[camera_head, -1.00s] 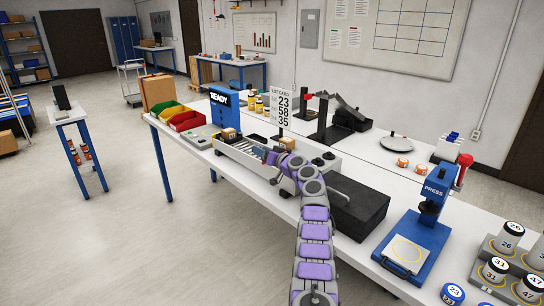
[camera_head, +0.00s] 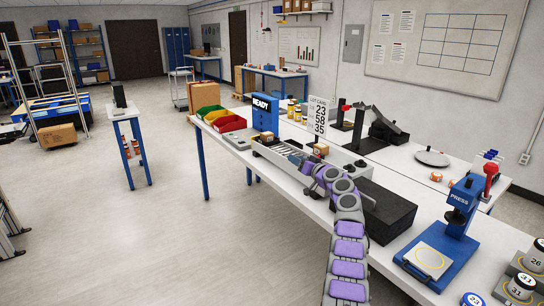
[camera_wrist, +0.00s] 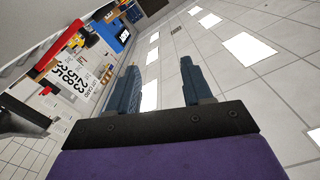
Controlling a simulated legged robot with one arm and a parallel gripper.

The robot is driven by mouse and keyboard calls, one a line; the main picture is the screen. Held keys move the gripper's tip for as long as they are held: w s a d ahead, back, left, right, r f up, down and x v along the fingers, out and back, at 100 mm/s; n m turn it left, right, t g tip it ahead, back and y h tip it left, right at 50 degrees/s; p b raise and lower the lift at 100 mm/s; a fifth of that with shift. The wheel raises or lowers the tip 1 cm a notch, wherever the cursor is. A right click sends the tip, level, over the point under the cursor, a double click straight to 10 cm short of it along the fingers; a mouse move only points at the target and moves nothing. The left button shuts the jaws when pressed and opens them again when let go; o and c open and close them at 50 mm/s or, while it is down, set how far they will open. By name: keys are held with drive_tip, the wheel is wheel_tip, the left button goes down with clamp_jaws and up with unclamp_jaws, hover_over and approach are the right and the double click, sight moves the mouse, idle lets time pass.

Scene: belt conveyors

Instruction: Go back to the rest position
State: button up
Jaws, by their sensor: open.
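My arm with purple links rises from the bottom of the head view and folds over the workbench. My gripper is at its far end, partly hidden by my own links in the head view. In the wrist view my gripper (camera_wrist: 160,82) shows two dark fingers spread apart, with nothing between them. The wrist view looks tilted, toward the ceiling lights and the wall. The folded arm end lies near the pale tray (camera_head: 263,153) and the black box (camera_head: 390,222) on the bench.
The white bench (camera_head: 232,142) runs diagonally along my right side. A small stand (camera_head: 122,113) is left. Open floor lies between.

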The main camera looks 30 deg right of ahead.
drive_tip(key=w+a+r+g+y, duration=0.1)
drive_tip(key=a+r+g, duration=0.15)
drive_tip(key=a, duration=0.65)
drive_tip(key=w+a+r+g+y, duration=0.1)
drive_tip(key=a+r+g+y, duration=0.15)
drive_tip(key=a, duration=0.55)
drive_tip(key=s+a+n+g, duration=0.1)
drive_tip(key=s+a+g, duration=0.2)
drive_tip(key=s+a, duration=0.55)
drive_tip(key=s+a+n+g, duration=0.1)
drive_tip(key=s+a+g, duration=0.2)
drive_tip(key=s+a, duration=0.55)
drive_tip(key=s+a+f+g+h, duration=0.15)
drive_tip(key=s+a, duration=0.25)
drive_tip(key=s, duration=0.4)
drive_tip(key=s+a+g, duration=0.2)
drive_tip(key=s+a, duration=0.2)
drive_tip(key=s, duration=0.3)
drive_tip(key=s+a+f+g, duration=0.15)
drive_tip(key=s+a, duration=0.25)
drive_tip(key=s, duration=0.4)
drive_tip(key=s+d+f+g+h, duration=0.1)
drive_tip(key=s+f+g+h, duration=0.1)
drive_tip(key=s, duration=1.1)
drive_tip(key=s+d+f+n+g+h, duration=0.1)
drive_tip(key=s+f, duration=0.3)
drive_tip(key=s, duration=0.9)
drive_tip(key=shift+s+d+g+h, duration=0.15)
drive_tip(key=shift+s+g+h, duration=0.2)
drive_tip(key=shift+g+h, duration=0.05)
